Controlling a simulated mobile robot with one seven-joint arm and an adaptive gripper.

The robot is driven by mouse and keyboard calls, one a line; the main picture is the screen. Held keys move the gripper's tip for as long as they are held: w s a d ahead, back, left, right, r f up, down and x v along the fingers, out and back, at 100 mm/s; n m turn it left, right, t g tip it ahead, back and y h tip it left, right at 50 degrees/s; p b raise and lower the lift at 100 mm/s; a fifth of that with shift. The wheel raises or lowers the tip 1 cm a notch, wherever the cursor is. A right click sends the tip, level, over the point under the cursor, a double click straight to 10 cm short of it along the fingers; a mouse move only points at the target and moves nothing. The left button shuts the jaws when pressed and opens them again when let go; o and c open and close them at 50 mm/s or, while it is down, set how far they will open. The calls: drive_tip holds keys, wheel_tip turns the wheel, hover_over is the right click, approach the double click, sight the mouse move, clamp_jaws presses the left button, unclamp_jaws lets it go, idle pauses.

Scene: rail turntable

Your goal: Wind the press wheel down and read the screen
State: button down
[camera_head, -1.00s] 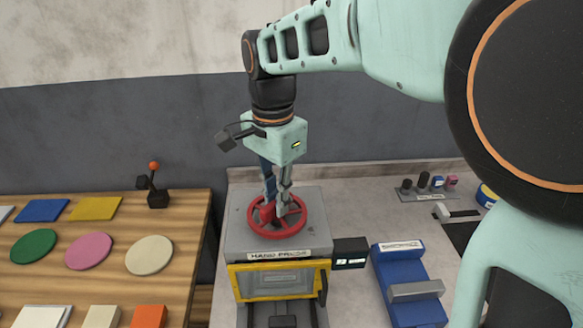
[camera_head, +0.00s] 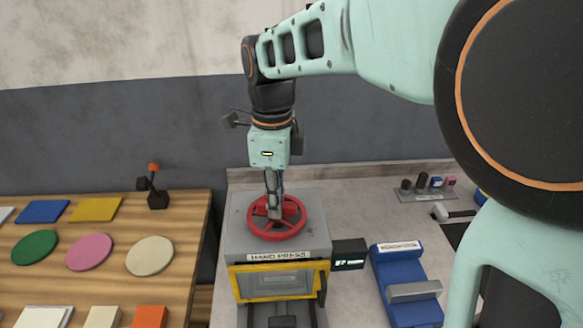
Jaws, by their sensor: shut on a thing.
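The red press wheel (camera_head: 299,229) lies flat on top of the grey hand press (camera_head: 236,236), which carries a "HAND PRESS" label. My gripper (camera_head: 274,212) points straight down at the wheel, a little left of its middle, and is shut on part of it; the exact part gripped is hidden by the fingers. The small dark screen (camera_head: 349,254) sticks out at the right of the press.
A yellow-framed front (camera_head: 241,284) with a dark handle is below the wheel. A blue block device (camera_head: 384,263) stands right of the press. A wooden table (camera_head: 190,222) with coloured discs and tiles is at the left. Small dark pegs (camera_head: 421,183) stand at the back right.

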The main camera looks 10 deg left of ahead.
drive_tip(key=m, duration=0.4)
drive_tip(key=shift+m, duration=0.4)
drive_tip(key=m+p, duration=0.1)
drive_tip(key=m, duration=0.3)
drive_tip(key=shift+r, duration=0.1)
drive_tip(key=shift+m+p, duration=0.35)
drive_tip(key=shift+m, duration=0.25)
drive_tip(key=shift+m+p, duration=1.3)
drive_tip(key=shift+m, duration=1.4)
drive_tip(key=shift+m+p, duration=0.3)
drive_tip(key=shift+m, duration=0.9)
